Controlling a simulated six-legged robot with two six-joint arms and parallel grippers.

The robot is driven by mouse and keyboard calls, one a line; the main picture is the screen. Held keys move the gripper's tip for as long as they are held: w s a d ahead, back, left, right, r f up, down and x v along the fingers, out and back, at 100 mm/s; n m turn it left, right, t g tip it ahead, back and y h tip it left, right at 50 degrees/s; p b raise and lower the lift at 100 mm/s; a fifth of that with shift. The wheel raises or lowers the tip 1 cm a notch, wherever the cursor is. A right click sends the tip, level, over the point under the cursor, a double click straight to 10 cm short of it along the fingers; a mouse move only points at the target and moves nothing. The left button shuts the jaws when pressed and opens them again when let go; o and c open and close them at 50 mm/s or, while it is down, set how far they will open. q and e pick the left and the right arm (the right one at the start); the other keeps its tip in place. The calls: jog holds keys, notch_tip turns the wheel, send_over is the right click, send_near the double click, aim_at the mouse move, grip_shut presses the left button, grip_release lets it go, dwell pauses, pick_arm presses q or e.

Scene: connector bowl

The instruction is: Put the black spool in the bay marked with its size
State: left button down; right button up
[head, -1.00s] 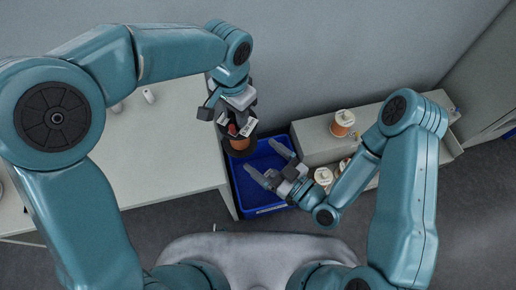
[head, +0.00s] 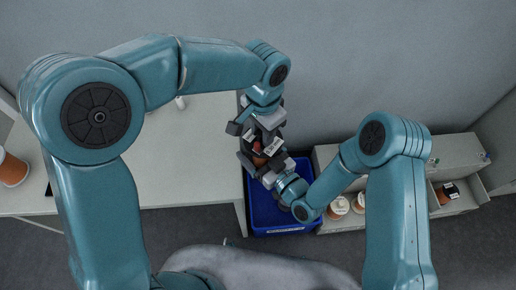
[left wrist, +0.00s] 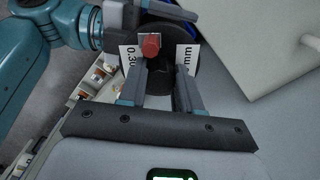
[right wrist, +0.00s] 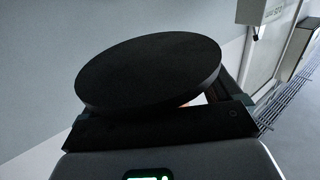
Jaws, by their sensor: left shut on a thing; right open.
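The black spool (head: 259,160), with copper-coloured wire, hangs from my left gripper (head: 263,143), which is shut on it above the blue bin. In the left wrist view the spool (left wrist: 184,72) shows a black flange, a red piece and a white label reading about "0.30 mm", partly covered by the fingers. My right gripper (head: 256,168) is open with its fingers at the spool's lower side; I cannot tell if they touch. In the right wrist view the spool's black flange (right wrist: 150,72) fills the space before the fingers. The bays (head: 437,200) stand at the right; their size marks are unreadable.
The blue bin (head: 285,229) stands on the floor between the pale table (head: 200,165) and the low shelf unit (head: 455,150). Other spools with white tops (head: 338,205) sit in the shelf unit. Another copper spool (head: 12,170) stands at the table's far left.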

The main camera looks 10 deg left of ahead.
jog(key=c, duration=1.3)
pick_arm(q)
jog(key=c, duration=0.7)
grip_release()
jog(key=shift+r, duration=0.1)
